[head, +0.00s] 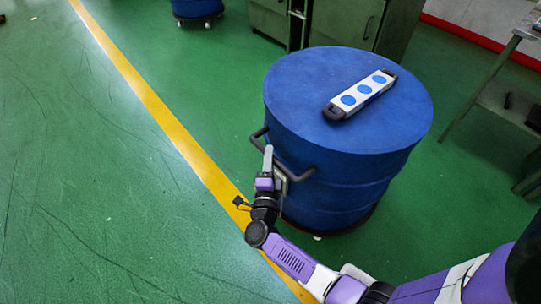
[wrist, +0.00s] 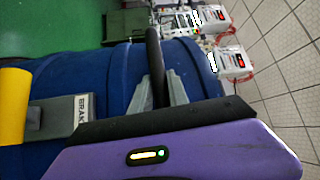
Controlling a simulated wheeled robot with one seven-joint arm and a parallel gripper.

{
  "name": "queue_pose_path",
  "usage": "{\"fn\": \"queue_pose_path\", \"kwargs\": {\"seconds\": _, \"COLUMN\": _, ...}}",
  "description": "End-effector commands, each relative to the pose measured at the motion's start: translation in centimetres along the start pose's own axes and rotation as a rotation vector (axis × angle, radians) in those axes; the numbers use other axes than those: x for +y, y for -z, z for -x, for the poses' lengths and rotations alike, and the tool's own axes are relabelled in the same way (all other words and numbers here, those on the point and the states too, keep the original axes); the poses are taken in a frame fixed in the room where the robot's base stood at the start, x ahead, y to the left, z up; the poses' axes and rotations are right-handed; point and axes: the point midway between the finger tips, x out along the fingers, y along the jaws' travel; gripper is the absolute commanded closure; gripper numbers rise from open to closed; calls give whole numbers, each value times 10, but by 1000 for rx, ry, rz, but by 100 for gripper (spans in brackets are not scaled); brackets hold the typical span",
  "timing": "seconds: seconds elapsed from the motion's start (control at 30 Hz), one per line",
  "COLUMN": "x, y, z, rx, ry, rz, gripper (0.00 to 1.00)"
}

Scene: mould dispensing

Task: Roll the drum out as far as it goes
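The blue drum (head: 345,190) stands upright on a low dark wheeled base (head: 335,228), right of the yellow floor line. A dark bar handle (head: 300,176) sticks out from its near left side. My gripper (head: 268,160) is at this handle, in front of the drum wall. In the wrist view the handle (wrist: 154,60) runs down between my two grey fingers (wrist: 160,95), which sit close on both sides of it. A grey box marked "BRAK…" (wrist: 62,118) with a yellow lever (wrist: 14,105) is left of the fingers, its label partly hidden.
A white bar with blue discs (head: 363,94) lies on the drum's lid. Green cabinets (head: 350,22) stand behind, and a bench (head: 505,95) is at the right. Another blue drum (head: 197,8) is at the far top. The green floor left of the yellow line (head: 150,100) is clear.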

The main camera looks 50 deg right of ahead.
Motion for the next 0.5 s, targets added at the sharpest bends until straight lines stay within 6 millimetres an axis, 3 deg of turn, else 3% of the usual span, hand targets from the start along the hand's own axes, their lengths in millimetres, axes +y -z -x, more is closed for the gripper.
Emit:
{"fn": "queue_pose_path", "kwargs": {"seconds": 0.03, "x": 0, "y": -5, "z": 4, "rx": -14, "ry": -1, "rz": 1, "gripper": 70}}
{"fn": "queue_pose_path", "kwargs": {"seconds": 0.1, "x": 0, "y": -4, "z": 3, "rx": -12, "ry": -1, "rz": 1, "gripper": 59}}
{"fn": "queue_pose_path", "kwargs": {"seconds": 0.5, "x": 0, "y": -3, "z": 9, "rx": -8, "ry": 0, "rz": 1, "gripper": 59}}
